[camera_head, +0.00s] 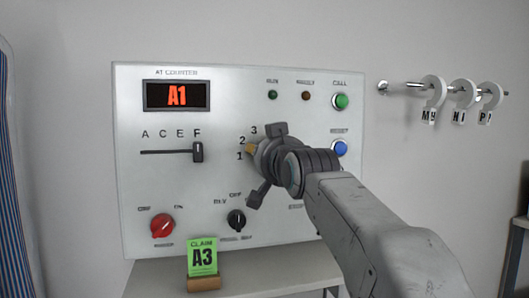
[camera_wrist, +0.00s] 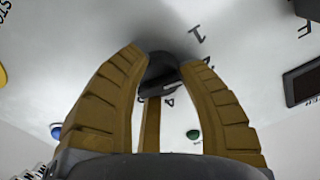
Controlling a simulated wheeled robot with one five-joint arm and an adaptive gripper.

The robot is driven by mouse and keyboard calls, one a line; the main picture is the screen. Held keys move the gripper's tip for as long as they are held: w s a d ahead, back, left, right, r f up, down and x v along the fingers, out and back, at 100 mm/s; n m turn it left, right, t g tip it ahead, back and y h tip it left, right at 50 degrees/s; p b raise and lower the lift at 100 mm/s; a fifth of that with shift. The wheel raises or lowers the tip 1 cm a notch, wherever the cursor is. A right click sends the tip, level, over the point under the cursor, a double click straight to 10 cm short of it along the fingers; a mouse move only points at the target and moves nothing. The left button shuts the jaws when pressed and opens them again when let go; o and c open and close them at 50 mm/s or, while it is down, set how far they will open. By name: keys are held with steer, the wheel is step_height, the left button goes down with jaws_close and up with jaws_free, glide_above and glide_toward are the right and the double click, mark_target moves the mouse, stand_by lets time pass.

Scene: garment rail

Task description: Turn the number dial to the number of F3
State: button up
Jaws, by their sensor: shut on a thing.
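My gripper (camera_head: 264,158) is at the front panel, over the number dial, which it mostly hides in the head view. Printed numbers 1, 2 and 3 show at the dial's upper left. In the wrist view the dark dial knob (camera_wrist: 160,75) sits between the yellow-brown fingers, which are shut on it. Which number the dial points at cannot be told. The letter slider (camera_head: 198,151) stands at F, at the right end of its slot. The display (camera_head: 176,96) reads A1 in red.
The grey panel (camera_head: 215,225) also carries a red knob (camera_head: 162,225), a black knob (camera_head: 236,219), a green CALL button (camera_head: 341,101) and a blue button (camera_head: 340,148). A green claim card (camera_head: 203,257) reading A3 stands in front. Tagged hooks (camera_head: 434,92) hang on a rail at right.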

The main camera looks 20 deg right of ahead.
steer(key=m, duration=0.6)
steer(key=shift+m, duration=0.3)
steer(key=m, duration=0.5)
steer(key=shift+p, duration=0.35)
steer(key=o, duration=1.2)
steer(key=s, duration=1.2)
